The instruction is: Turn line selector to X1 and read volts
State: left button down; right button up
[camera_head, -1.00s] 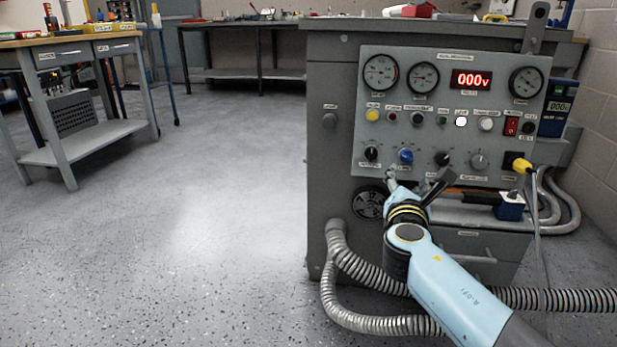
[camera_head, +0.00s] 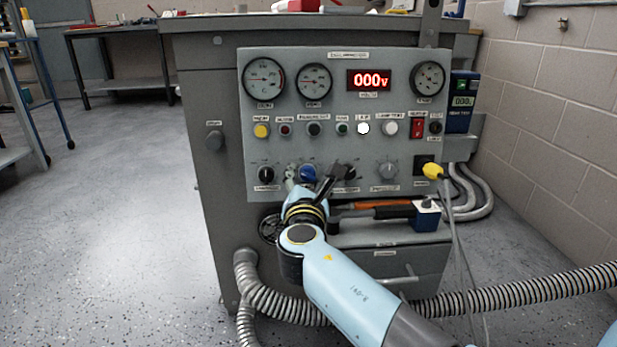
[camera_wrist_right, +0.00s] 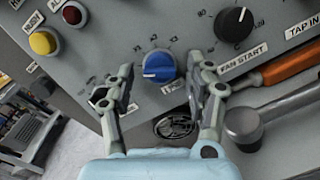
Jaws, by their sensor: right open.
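The grey control panel (camera_head: 400,60) faces me with a row of knobs. A blue knob with a white pointer line (camera_head: 309,172) is in its lower row. In the right wrist view the blue knob (camera_wrist_right: 159,66) sits between the parted fingers of my right gripper (camera_wrist_right: 162,76). The gripper is open, with a gap on both sides of the knob. The label under the knob is mostly hidden by a finger. In the head view my right gripper (camera_head: 306,180) is just in front of the knob. The red voltage display (camera_head: 369,80) reads 000V. My left gripper is out of view.
Black knobs (camera_head: 265,174) flank the blue one. Buttons, such as the yellow one (camera_head: 261,130), sit above. A grey lever with a round end (camera_wrist_right: 243,124) and an orange handle (camera_wrist_right: 294,65) are close right of the gripper.

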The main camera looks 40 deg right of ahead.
grip_shut()
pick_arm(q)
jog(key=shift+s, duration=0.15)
pick_arm(e)
jog(key=shift+m, duration=0.4)
jog(key=m+g+b, duration=0.1)
jog(key=m, duration=0.2)
jog(key=shift+a+h, duration=0.1)
jog(key=shift+h, duration=0.2)
jog(key=m, duration=0.3)
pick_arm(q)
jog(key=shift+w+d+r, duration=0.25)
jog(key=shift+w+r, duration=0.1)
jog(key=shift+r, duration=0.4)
pick_arm(e)
jog(key=shift+r+m+g, duration=0.1)
jog(key=shift+m+g, duration=0.4)
jog(key=shift+m, duration=0.4)
